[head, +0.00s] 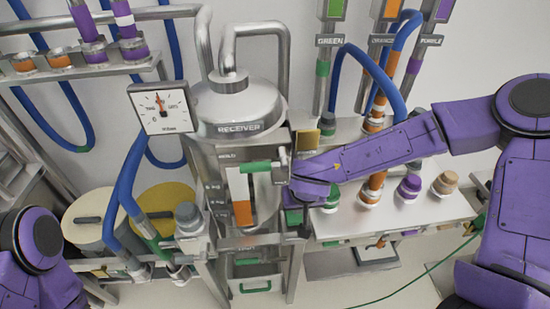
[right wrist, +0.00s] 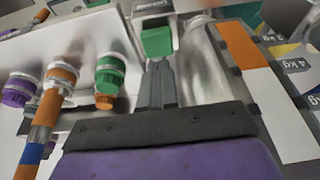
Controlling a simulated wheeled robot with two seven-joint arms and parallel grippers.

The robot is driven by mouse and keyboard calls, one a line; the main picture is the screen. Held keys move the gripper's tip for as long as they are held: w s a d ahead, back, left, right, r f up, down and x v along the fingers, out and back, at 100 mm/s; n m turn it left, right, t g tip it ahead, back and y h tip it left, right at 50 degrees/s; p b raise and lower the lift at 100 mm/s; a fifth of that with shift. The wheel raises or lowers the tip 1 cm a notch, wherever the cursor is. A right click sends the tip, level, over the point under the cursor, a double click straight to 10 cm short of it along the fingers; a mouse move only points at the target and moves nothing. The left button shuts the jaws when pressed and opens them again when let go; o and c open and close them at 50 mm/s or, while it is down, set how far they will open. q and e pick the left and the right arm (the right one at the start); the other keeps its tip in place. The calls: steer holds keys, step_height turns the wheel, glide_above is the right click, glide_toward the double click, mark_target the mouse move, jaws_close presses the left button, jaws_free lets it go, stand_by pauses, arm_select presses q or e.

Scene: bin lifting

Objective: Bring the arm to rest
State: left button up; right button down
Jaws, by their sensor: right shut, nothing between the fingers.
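My right arm (head: 375,150) is purple and reaches in from the right in the head view.
A white bench (head: 400,215) with several coloured couplings stands right of the receiver. A dial gauge (head: 162,107) and blue hoses are on the left. A yellow-lidded bin (head: 168,198) stands at lower left. A green cable (head: 400,285) lies on the open floor at lower right.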

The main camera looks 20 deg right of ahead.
steer(key=s+d+f+m+t+h+b, duration=0.1)
steer(key=s+d+f+m+b, duration=0.15)
steer(key=f, duration=0.35)
steer(key=s+d+f+m+h+b, duration=0.1)
steer(key=s+f+m+b, duration=0.15)
steer(key=f, duration=0.45)
steer(key=s+d+f+m+t+h+b, duration=0.1)
steer(key=s+d+f+m+b, duration=0.1)
steer(key=f+m, duration=0.3)
steer(key=s+d+f+n+g+b, duration=0.1)
steer(key=s+d+f+n+b, duration=0.1)
steer(key=s+f, duration=0.6)
steer(key=s+d+f+n+g+b, duration=0.1)
steer(key=s+d+f+n+b, duration=0.1)
steer(key=s+f+b, duration=0.3)
steer(key=s+f+n, duration=0.1)
steer(key=s+f, duration=0.2)
steer(key=f, duration=0.1)
steer(key=shift+n, duration=0.4)
steer(key=shift+s, duration=0.1)
